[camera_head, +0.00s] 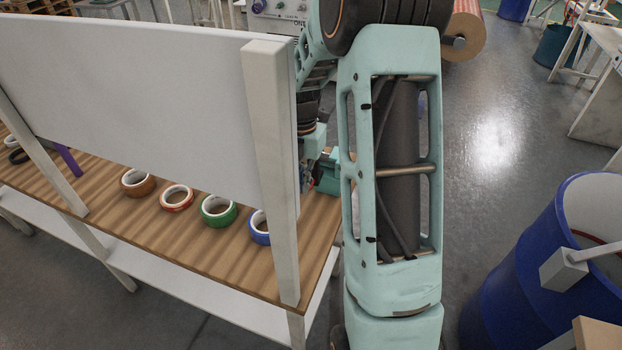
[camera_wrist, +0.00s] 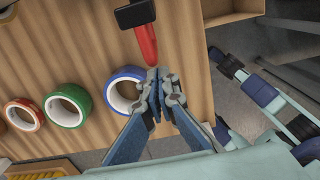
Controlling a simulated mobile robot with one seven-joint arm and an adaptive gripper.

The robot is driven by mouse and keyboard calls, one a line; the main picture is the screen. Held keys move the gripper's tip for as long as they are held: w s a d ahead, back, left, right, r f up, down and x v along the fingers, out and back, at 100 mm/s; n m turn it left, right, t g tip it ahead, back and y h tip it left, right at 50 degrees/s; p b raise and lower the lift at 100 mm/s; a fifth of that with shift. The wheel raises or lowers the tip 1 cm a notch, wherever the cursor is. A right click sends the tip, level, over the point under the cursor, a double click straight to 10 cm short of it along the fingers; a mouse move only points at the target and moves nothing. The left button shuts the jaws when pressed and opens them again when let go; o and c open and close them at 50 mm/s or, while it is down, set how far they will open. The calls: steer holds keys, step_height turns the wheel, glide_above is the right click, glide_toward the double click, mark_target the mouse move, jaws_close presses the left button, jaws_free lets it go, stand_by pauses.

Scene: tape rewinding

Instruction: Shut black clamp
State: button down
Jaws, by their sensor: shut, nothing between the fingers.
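In the wrist view a black block with a red handle (camera_wrist: 145,40) lies over the wooden table near the top. It may be the black clamp, but I cannot tell for sure, nor whether it is open or shut. My gripper (camera_wrist: 161,78) is shut and empty, with its fingertips close to the lower end of the red handle. I cannot tell if they touch it. In the head view the clamp area is hidden behind the white panel and my arm, and my gripper is mostly hidden there.
A wooden table (camera_head: 190,245) carries several tape rolls: brown (camera_head: 138,183), red (camera_head: 176,197), green (camera_head: 218,211) and blue (camera_head: 260,228). The blue roll also shows left of my gripper (camera_wrist: 123,93). A white panel (camera_head: 130,85) and post stand along the near table edge. A blue barrel (camera_head: 520,275) stands at right.

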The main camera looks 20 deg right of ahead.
steer(key=w+d+r+p, duration=0.2)
steer(key=w+d+p, duration=0.1)
steer(key=shift+r, duration=0.4)
steer(key=shift+w+d+r+p, duration=0.7)
steer(key=shift+d+r+p, duration=0.15)
steer(key=shift+d+p, duration=0.1)
steer(key=shift+w+d+f+p, duration=0.2)
steer(key=shift+w+d+p, duration=0.6)
steer(key=shift+w+d, duration=1.35)
steer(key=shift+w+d+f+p, duration=0.2)
steer(key=shift+w+d+p, duration=0.55)
steer(key=shift+w+d, duration=1.3)
steer(key=shift+w+d+f, duration=0.25)
steer(key=shift+d+f, duration=0.1)
steer(key=shift+f, duration=0.05)
step_height(320, 180, up, 8)
steer(key=shift+w, duration=0.35)
